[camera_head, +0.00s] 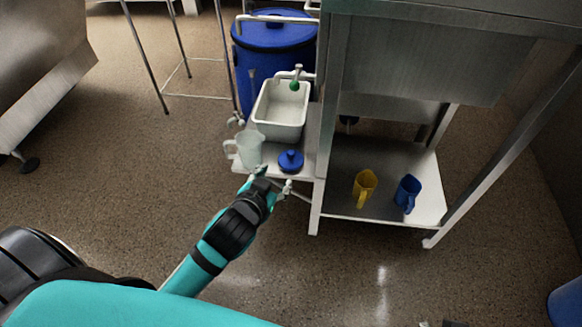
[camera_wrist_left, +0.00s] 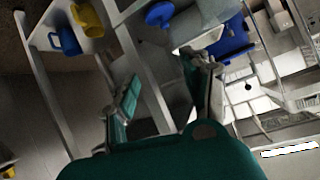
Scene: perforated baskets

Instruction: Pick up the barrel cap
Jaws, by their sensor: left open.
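The barrel cap (camera_head: 291,160) is a small round blue lid with a knob on top. It lies on the white side shelf (camera_head: 309,160), in front of the grey sink basin. It seems to be the round blue shape (camera_wrist_left: 160,14) at the top of the left wrist view. My left gripper (camera_head: 273,181) is at the near edge of this shelf, just short of the cap and a little to its left. Its two fingers (camera_wrist_left: 166,75) are spread in the left wrist view, with nothing between them. My right gripper does not show.
A clear jug (camera_head: 249,150) stands on the shelf left of the cap, close to my left gripper. The grey basin (camera_head: 281,112) and a large blue barrel (camera_head: 262,62) are behind. A yellow mug (camera_head: 364,187) and blue mug (camera_head: 408,192) stand on the lower metal shelf.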

